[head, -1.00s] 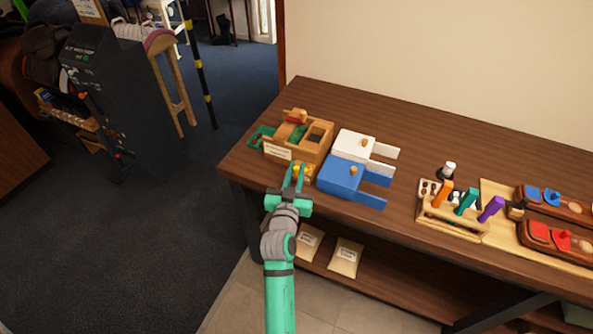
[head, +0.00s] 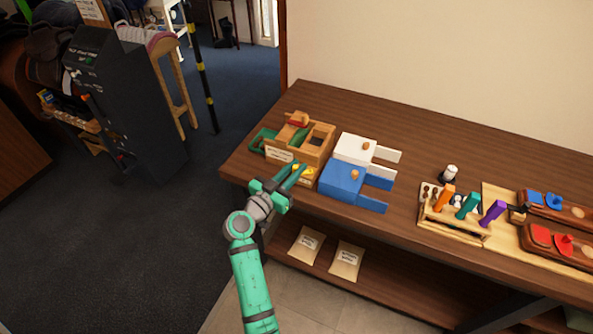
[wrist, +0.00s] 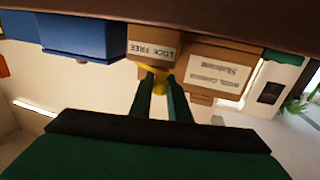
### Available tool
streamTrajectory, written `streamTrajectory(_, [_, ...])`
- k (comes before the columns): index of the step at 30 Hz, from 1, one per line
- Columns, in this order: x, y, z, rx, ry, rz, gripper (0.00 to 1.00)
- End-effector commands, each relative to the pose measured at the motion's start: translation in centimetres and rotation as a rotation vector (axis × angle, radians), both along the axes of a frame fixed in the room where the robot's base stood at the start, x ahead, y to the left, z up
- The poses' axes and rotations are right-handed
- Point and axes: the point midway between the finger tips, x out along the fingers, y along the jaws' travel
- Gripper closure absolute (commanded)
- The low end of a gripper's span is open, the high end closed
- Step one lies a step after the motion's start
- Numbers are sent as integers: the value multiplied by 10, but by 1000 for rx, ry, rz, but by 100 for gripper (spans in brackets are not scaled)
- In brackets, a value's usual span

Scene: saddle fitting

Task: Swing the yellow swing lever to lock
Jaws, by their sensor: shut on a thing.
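The yellow swing lever (wrist: 161,76) shows in the wrist view below a small wooden block (wrist: 153,46) labelled "LOCK" and "FREE". My gripper (wrist: 162,82) has its two fingers close on either side of the lever and is shut on it. In the head view my gripper (head: 297,172) reaches in from the lower left at the table's front edge. Some yellow (head: 306,170) shows beside the fingertips there. The fingers hide part of the lever, and I cannot tell its exact angle.
A larger wooden box with a label (head: 279,154) stands just left of the lever. Blue (head: 341,178) and white (head: 353,147) boxes stand close on the right. A rack with coloured handles (head: 455,216) is farther right. The table (head: 420,150) is bare behind the boxes.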

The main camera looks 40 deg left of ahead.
Motion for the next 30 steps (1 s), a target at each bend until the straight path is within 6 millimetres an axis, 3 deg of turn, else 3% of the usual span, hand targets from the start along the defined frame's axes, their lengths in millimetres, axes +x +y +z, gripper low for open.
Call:
streamTrajectory(12, [8, 3, 0, 0, 1, -183, 100])
streamTrajectory(28, [9, 3, -1, -1, 3, -204, 100])
streamTrajectory(29, [9, 3, -1, -1, 3, -204, 79])
streamTrajectory(30, [9, 3, -1, -1, 3, -203, 70])
